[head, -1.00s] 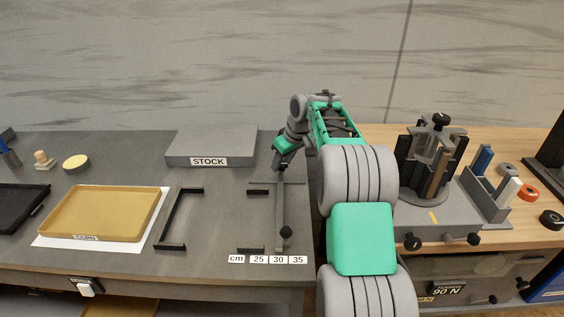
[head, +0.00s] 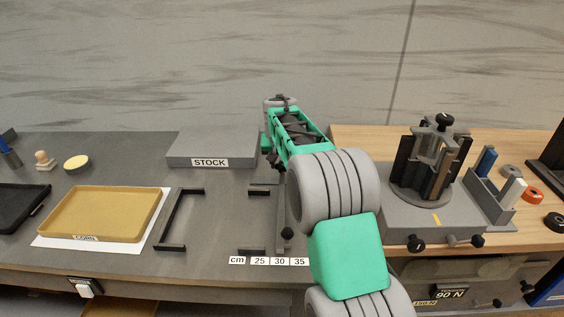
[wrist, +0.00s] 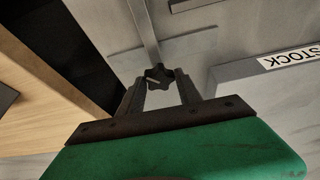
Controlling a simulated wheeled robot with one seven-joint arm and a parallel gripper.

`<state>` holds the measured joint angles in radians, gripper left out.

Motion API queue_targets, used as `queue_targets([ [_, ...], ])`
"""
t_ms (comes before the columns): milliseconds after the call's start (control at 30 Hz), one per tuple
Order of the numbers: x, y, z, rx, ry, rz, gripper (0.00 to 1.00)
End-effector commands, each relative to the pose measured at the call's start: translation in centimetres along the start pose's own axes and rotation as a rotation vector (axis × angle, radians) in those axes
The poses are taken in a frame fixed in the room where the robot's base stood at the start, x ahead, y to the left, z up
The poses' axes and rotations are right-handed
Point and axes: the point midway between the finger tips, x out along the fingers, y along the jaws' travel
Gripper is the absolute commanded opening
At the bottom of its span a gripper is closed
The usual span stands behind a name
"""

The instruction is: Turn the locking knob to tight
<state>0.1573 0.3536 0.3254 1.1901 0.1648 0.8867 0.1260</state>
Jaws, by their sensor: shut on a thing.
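The locking knob (wrist: 157,73) is a dark star-shaped knob with a pale mark, at the near end of a grey rail (wrist: 143,28) in the wrist view. My gripper (wrist: 160,86) has one finger on each side of it and is shut on it. In the head view the rail (head: 281,222) lies along the right part of the grey table. A dark round knob (head: 287,233) shows at the rail's front end. The knob's tightness cannot be told.
The grey STOCK block (head: 212,149) stands close to the left of the rail. A size scale (head: 268,261) lies at the table's front. A yellow tray (head: 103,214) and a dark bracket (head: 172,222) lie left. A fixture (head: 430,212) stands on the wooden bench right.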

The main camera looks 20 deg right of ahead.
Motion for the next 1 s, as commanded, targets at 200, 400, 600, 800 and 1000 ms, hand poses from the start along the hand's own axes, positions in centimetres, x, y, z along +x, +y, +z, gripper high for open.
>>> queue_targets([
  [200, -0.37, -0.35, -0.26, 0.187, 0.002, 0.078, 0.00],
  [400, -0.41, -0.50, -0.40, 0.361, 0.002, 0.149, 0.00],
  [600, -0.35, -0.58, -0.45, 0.511, 0.001, 0.212, 0.00],
  [800, -0.26, -0.65, -0.53, 0.621, 0.002, 0.256, 0.00],
  [1000, -0.07, -0.65, -0.52, 0.684, 0.003, 0.282, 0.00],
])
